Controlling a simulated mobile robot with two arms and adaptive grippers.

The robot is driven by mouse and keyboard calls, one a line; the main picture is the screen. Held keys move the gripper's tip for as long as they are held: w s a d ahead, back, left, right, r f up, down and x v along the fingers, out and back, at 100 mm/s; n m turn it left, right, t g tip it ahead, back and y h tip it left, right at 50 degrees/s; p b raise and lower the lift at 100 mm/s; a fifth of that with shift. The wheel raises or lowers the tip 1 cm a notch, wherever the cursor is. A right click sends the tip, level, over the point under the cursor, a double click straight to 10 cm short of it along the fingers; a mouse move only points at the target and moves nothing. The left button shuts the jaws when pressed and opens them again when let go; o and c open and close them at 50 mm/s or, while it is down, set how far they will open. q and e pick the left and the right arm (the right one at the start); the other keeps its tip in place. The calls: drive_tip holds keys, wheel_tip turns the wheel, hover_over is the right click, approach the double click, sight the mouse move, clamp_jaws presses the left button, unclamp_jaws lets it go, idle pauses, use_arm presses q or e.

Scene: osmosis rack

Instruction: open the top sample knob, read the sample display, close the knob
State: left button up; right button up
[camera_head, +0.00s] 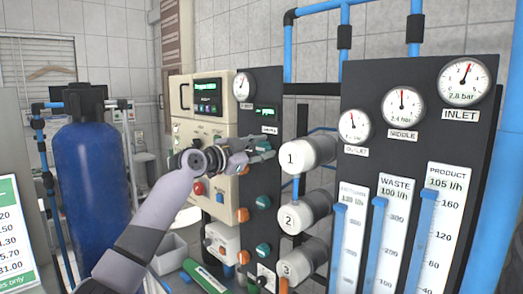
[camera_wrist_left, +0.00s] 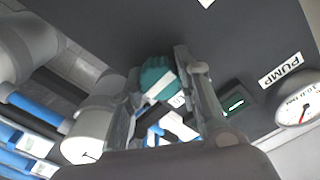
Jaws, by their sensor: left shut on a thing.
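The top sample knob (camera_wrist_left: 157,74) is teal with a white stripe, which lies slanted in the left wrist view. It sits on the dark panel just below the small sample display (camera_head: 267,112). My left gripper (camera_head: 256,151) reaches it from the left, and its fingers (camera_wrist_left: 160,82) stand on both sides of the knob, shut on it. The gripper partly covers the knob in the head view. The display shows green characters too small to read; it also shows in the left wrist view (camera_wrist_left: 235,103). My right gripper is not in view.
More teal and orange knobs (camera_head: 263,202) run down the panel below. White numbered cylinders (camera_head: 305,154) stand close to the right of the gripper. A gauge panel (camera_head: 425,100) with flow tubes is farther right. A blue tank (camera_head: 90,185) stands at left.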

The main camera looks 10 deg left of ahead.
use_arm(q)
drive_tip(key=o, duration=1.1)
drive_tip(key=shift+o, duration=0.2)
drive_tip(key=shift+s, duration=0.1)
drive_tip(key=v, duration=1.2)
